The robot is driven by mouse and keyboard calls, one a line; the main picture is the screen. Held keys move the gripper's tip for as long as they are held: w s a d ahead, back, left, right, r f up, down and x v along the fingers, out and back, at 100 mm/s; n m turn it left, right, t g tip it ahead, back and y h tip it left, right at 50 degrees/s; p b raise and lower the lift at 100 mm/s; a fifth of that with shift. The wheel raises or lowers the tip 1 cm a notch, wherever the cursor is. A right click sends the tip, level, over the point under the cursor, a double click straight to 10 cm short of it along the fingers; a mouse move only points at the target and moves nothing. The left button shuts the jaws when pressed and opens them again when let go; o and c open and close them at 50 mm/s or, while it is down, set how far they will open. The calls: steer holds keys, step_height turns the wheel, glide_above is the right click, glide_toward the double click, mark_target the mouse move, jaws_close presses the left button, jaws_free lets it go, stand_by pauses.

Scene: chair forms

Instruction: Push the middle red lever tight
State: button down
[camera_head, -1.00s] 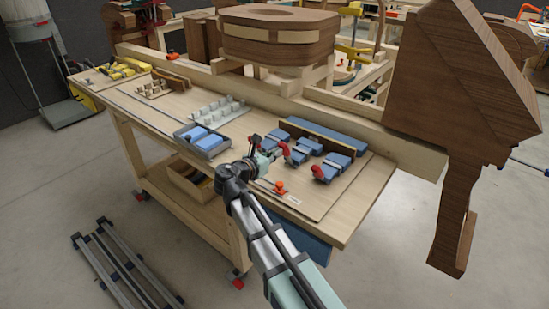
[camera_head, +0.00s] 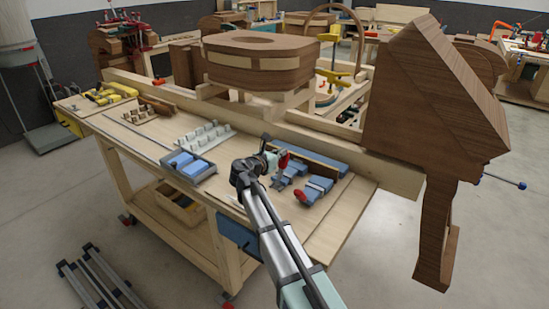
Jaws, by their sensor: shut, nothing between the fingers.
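Blue clamps with red levers stand on the bench top. One blue clamp (camera_head: 290,175) shows just right of my gripper, and a red lever (camera_head: 283,159) stands up beside it, close to the gripper. This looks like the middle lever. Another blue clamp (camera_head: 320,186) is nearer the bench's right end, with its red lever (camera_head: 301,195) at its front left. The clamp on the left is hidden behind my arm and gripper. My gripper (camera_head: 266,140) is shut and empty, left of the upright red lever. I cannot tell whether it touches the lever.
A large dark wooden form (camera_head: 430,100) stands at the right. The front right of the bench top is clear.

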steer(key=shift+x, duration=1.55)
steer(key=shift+f, duration=0.15)
